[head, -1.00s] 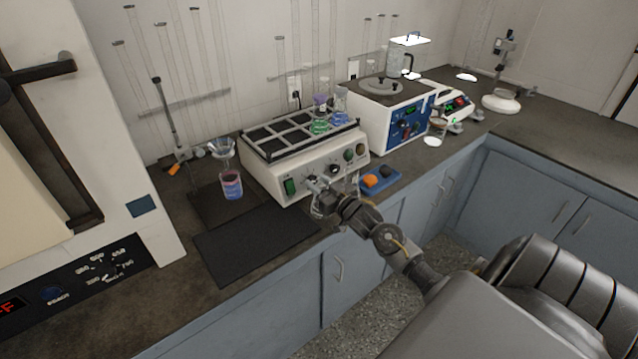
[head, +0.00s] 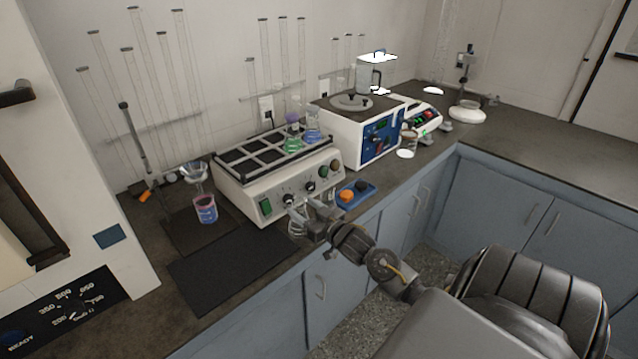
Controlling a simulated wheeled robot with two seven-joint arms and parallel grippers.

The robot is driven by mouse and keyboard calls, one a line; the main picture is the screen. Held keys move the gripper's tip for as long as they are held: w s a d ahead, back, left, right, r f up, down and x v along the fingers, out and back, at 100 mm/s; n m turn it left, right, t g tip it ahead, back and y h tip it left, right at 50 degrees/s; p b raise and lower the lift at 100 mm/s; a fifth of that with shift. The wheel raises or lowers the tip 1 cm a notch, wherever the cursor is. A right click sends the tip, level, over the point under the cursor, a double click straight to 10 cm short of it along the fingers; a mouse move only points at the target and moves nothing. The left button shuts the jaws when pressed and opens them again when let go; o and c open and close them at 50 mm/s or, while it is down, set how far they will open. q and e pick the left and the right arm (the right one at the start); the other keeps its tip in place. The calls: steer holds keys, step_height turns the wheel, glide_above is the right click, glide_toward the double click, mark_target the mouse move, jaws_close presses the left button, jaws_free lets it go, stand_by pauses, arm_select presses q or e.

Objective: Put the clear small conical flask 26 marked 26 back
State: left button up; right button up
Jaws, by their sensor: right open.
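My right gripper (head: 299,214) is open at the front of the white shaker, near the bench's front edge. A small clear glass vessel (head: 296,230), likely the conical flask, shows partly just below and behind its fingers. I cannot read a number on it, nor tell whether the fingers touch it. The shaker (head: 262,196) has a black gridded tray on top (head: 250,160). My left gripper is not in view.
A black mat (head: 228,268) lies bare left of my right gripper. A beaker of purple-pink liquid (head: 205,209) stands under a funnel (head: 194,172). A blue block with an orange item (head: 346,196) lies to the right. A white-and-blue machine (head: 362,138) stands behind.

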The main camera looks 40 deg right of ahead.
steer(key=s, duration=0.7)
steer(key=shift+s+b, duration=0.35)
steer(key=shift+a, duration=0.1)
